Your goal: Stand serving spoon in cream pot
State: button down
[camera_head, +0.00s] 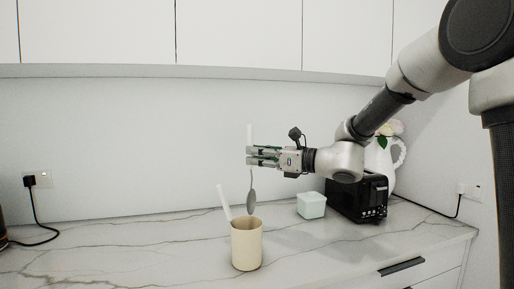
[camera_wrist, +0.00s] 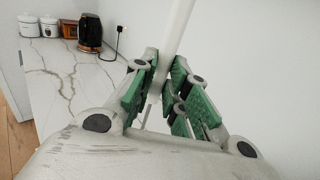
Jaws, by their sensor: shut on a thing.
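The cream pot (camera_head: 246,247) stands upright on the marble counter. A white-handled utensil (camera_head: 224,203) leans in it, its handle rising past the rim to the upper left. My gripper (camera_head: 252,156) is shut on the serving spoon, above the pot. The spoon's white handle (camera_head: 250,134) points up, and its grey bowl (camera_head: 251,204) hangs down just above the pot's rim or behind it; I cannot tell which. In the wrist view the white handle (camera_wrist: 175,35) runs between the green finger pads, and the spoon's lower end is mostly hidden.
A pale green box (camera_head: 311,205) and a black toaster (camera_head: 360,197) stand right of the pot, with a white pitcher (camera_head: 383,160) behind the toaster. The wrist view shows a black kettle (camera_wrist: 90,32) and canisters (camera_wrist: 48,27) far off. The counter left of the pot is clear.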

aim_at(252, 177)
jog(key=shift+f, duration=3.25)
jog(key=c, duration=1.3)
grip_release()
jog(key=v, duration=1.2)
